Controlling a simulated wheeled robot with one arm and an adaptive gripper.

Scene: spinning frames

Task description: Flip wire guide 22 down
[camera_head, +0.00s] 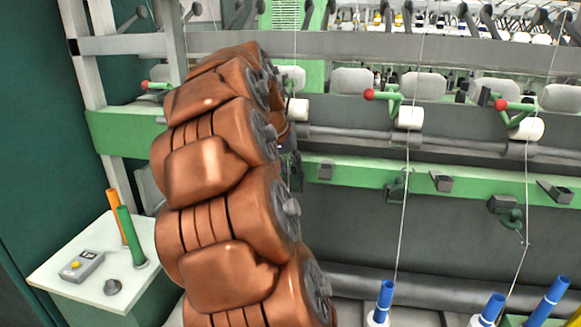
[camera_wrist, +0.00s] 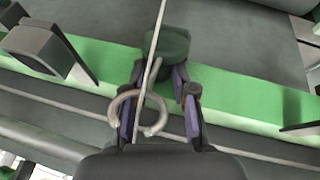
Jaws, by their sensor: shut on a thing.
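In the wrist view my gripper (camera_wrist: 162,92) has its two dark fingers on either side of a wire guide. The guide has a dark green body (camera_wrist: 168,48) on the green rail and a pale curled wire loop (camera_wrist: 139,112) at the jaws. My gripper is shut on this guide. A white yarn (camera_wrist: 155,38) runs down past the body to the loop; whether it passes through the loop I cannot tell. No number is readable. In the head view my copper-coloured arm hides the held guide and most of my gripper.
The green rail (camera_head: 345,175) carries other wire guides, one in the middle (camera_head: 397,186) and one at right (camera_head: 509,212). Grey blocks (camera_head: 441,182) sit between them. Red-tipped levers (camera_head: 370,95) and white rollers (camera_head: 410,118) are above. Blue bobbins (camera_head: 385,296) stand below. A white side table (camera_head: 62,272) is at left.

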